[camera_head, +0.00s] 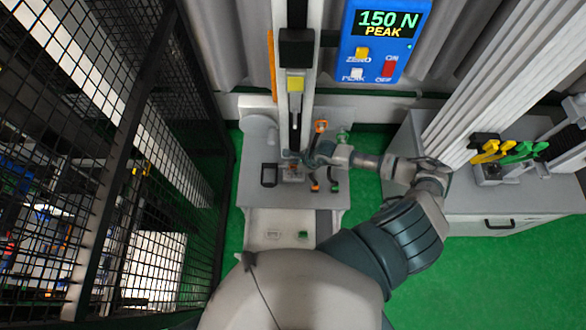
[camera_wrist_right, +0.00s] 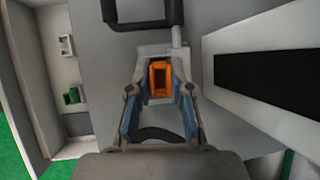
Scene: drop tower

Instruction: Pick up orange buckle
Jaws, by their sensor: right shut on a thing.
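The orange buckle (camera_wrist_right: 159,80) shows in the right wrist view between the fingers of my right gripper (camera_wrist_right: 159,82). The blue-lined fingers are closed on it. In the head view my right gripper (camera_head: 300,160) is at the foot of the vertical tower, over the grey bench, and the buckle (camera_head: 291,166) there is small and partly hidden. A grey fixture lies around or just beyond the buckle in the wrist view. I cannot tell whether the buckle is clear of it. My left gripper is not in view.
The tower column (camera_head: 296,90) rises close beside my right gripper. A black square frame (camera_head: 269,175) is left of it. Orange and green pieces (camera_head: 334,186) lie to the right. A black mesh fence (camera_head: 120,120) stands left. A second bench (camera_head: 480,200) is at right.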

